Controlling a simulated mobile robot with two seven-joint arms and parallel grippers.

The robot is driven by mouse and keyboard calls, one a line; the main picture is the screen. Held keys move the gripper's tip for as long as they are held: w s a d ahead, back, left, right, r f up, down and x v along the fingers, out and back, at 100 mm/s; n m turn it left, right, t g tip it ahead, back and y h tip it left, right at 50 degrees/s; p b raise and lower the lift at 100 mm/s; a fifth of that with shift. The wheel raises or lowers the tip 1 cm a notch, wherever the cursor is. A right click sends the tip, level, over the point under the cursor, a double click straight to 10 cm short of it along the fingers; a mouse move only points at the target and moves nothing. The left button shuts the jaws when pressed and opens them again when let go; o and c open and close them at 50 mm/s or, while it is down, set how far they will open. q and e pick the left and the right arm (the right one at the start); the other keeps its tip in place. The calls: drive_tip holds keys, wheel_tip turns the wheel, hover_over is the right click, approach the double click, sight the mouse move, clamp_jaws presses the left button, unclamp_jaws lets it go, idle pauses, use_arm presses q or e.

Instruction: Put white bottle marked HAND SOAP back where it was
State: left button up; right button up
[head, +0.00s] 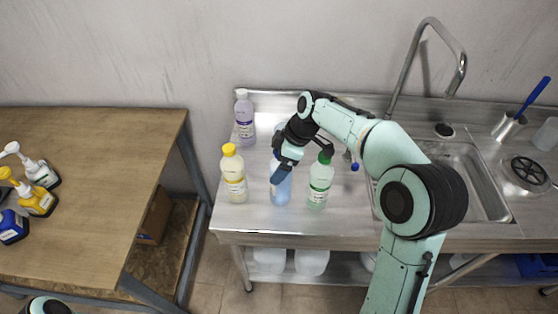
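A white pump bottle (38,168) stands on the wooden table at the far left; its label is too small to read, so I cannot tell whether it says HAND SOAP. My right gripper (283,168) points down at the top of a light blue bottle (281,188) on the steel counter. The gripper hides the top of that bottle. I cannot tell whether its fingers are closed on it. My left gripper is not in view.
A yellow-capped bottle (234,178) and a green bottle (320,184) flank the blue one; a purple bottle (244,118) stands behind. A sink (468,170) lies right.

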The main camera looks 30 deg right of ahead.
drive_tip(key=shift+r, duration=0.15)
drive_tip(key=shift+d+r, duration=0.1)
drive_tip(key=shift+r, duration=0.2)
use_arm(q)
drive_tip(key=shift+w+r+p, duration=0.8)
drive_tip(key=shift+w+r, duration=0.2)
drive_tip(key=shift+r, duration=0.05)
use_arm(e)
drive_tip(key=v, duration=1.1)
drive_tip(key=shift+r, duration=0.2)
drive_tip(key=shift+s, duration=0.1)
